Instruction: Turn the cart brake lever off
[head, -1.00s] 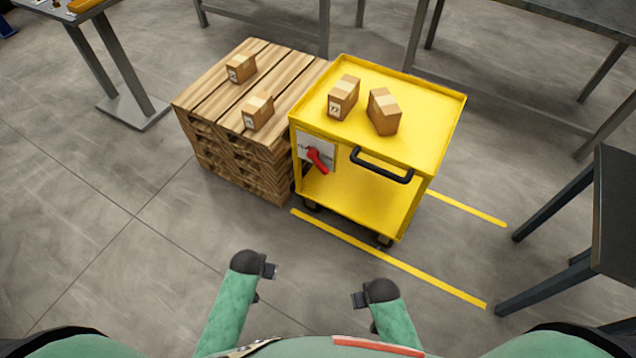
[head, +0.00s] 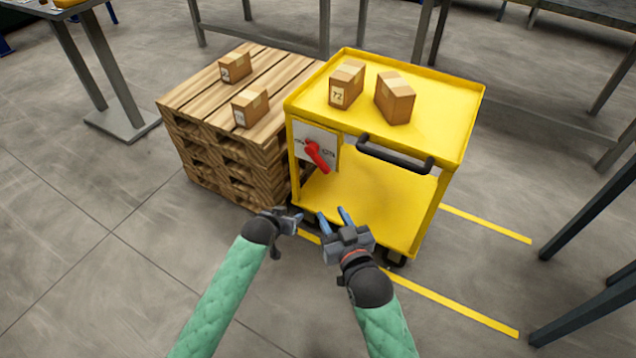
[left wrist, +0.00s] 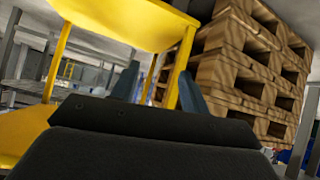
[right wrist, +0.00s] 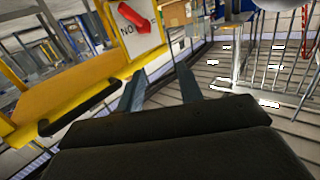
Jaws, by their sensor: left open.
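The red brake lever (head: 318,156) sits on a white lettered plate (head: 331,143) at the upper left of the yellow cart's (head: 462,100) front. It slants down to the right in the head view. The lever (right wrist: 133,17) and plate also show at the top of the right wrist view. My right gripper (head: 334,217) is open and empty, below the lever and apart from it. My left gripper (head: 297,222) is open and empty, just left of the right one, low in front of the cart. The left wrist view shows the cart (left wrist: 85,20) but not the lever.
A black handle (head: 395,157) juts from the cart's front, right of the lever. Two boxes (head: 346,84) (head: 395,98) stand on its top. A stacked wooden pallet (head: 225,150) with two boxes stands close on the left. Yellow floor lines run by the cart. The floor at front left is clear.

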